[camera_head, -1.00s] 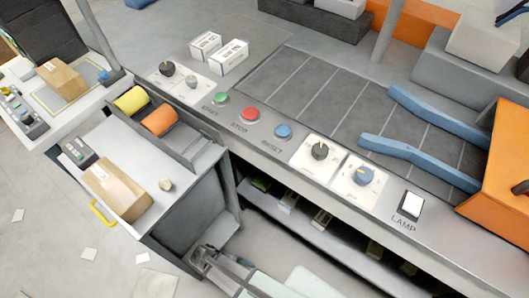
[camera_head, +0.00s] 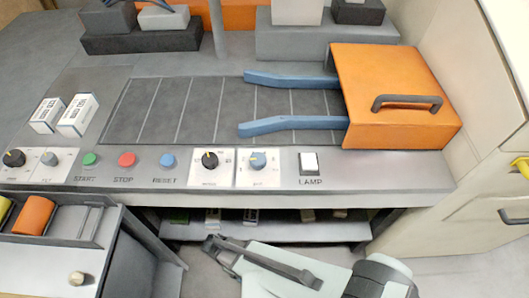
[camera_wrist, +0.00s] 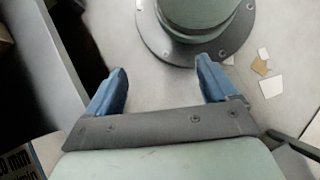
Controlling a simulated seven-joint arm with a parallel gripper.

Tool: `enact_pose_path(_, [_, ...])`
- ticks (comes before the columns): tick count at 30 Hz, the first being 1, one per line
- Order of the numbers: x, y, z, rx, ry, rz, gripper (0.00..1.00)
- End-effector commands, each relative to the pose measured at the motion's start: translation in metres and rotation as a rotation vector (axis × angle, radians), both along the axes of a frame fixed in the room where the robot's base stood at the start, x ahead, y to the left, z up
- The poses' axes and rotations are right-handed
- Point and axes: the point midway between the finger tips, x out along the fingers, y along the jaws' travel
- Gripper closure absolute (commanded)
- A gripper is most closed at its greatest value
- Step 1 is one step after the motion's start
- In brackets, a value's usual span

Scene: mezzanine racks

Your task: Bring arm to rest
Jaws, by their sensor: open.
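My gripper (camera_wrist: 161,88) shows in the wrist view as two blue fingers set wide apart on a dark bar. It is open, with nothing between the fingers, and points down over a pale floor. In the head view my pale arm lies low at the bottom, below the front edge of the counter (camera_head: 400,185). The dark end of the arm is in front of the lower shelf (camera_head: 290,232), apart from the counter top. The fingers cannot be made out clearly in the head view.
On the counter stand an orange box (camera_head: 395,85) with blue prongs (camera_head: 290,125), two white cartons (camera_head: 77,115), buttons, dials and a lamp switch (camera_head: 309,163). A cart with an orange roll (camera_head: 35,215) stands at the left. Several paper scraps (camera_wrist: 271,86) lie on the floor.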

Motion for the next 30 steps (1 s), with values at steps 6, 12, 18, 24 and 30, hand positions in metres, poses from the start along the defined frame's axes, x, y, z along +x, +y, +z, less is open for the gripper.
enact_pose_path(6, [0.017, -0.037, 0.001, 0.014, -0.006, -0.164, 0.14])
enact_pose_path(12, [0.028, -0.068, 0.002, 0.025, -0.015, -0.308, 0.14])
enact_pose_path(18, [0.034, -0.099, 0.003, 0.035, -0.025, -0.455, 0.14])
enact_pose_path(24, [0.036, -0.129, 0.004, 0.044, -0.036, -0.6, 0.14])
enact_pose_path(30, [0.035, -0.157, 0.006, 0.051, -0.049, -0.747, 0.14])
